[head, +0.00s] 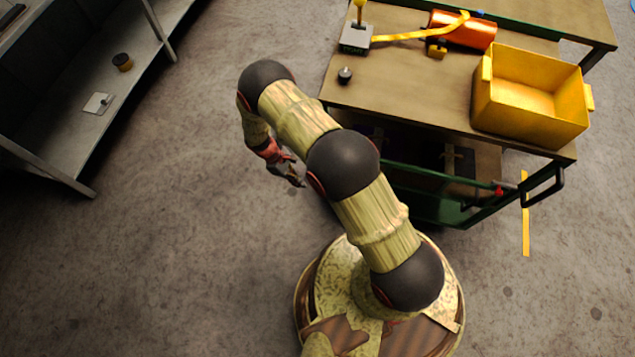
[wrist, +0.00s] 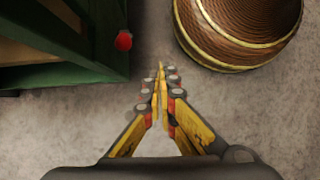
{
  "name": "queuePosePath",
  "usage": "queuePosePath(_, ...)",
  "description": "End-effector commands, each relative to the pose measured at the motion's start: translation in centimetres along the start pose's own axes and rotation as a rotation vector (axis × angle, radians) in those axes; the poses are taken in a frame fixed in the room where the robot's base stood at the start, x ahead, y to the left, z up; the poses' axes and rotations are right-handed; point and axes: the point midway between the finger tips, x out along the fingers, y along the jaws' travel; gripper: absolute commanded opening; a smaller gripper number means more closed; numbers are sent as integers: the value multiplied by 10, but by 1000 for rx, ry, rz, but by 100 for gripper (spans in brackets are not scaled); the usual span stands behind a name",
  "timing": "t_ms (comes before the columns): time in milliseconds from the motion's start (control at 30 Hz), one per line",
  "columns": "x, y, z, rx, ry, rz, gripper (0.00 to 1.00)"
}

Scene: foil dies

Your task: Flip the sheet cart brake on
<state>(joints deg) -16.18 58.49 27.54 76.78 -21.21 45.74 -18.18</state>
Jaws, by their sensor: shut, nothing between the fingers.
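My gripper (head: 292,178) hangs left of the green-framed cart (head: 428,208) in the head view, its fingers pointing down. In the wrist view my gripper (wrist: 161,72) is shut and empty, with bare floor beyond its tips. A small red knob (head: 499,190) sits at the cart's front right, near a black handle (head: 545,186). A red knob also shows in the wrist view (wrist: 123,40) at the edge of a green frame (wrist: 70,70), left of the fingertips and apart from them. I cannot tell the brake's position.
The wooden top (head: 420,95) carries a yellow bin (head: 530,100), an orange roll (head: 462,30), a grey block with a yellow lever (head: 356,38) and a black knob (head: 345,75). A grey shelf (head: 130,60) stands left. Floor between is clear. A yellow strip (head: 525,215) marks the floor.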

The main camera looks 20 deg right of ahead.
Motion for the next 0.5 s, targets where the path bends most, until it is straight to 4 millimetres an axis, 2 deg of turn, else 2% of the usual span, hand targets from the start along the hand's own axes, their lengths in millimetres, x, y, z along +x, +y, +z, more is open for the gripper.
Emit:
queuePosePath(33, 1, 12, -14, -31, 17, 25, 0)
queuePosePath(100, -12, 31, -30, -71, 52, 67, 0)
queuePosePath(200, -24, 49, -43, -141, 78, 112, 0)
queuePosePath(367, -18, 49, -43, -190, 76, 115, 0)
queuePosePath(500, -2, 50, -45, -189, 76, 113, 0)
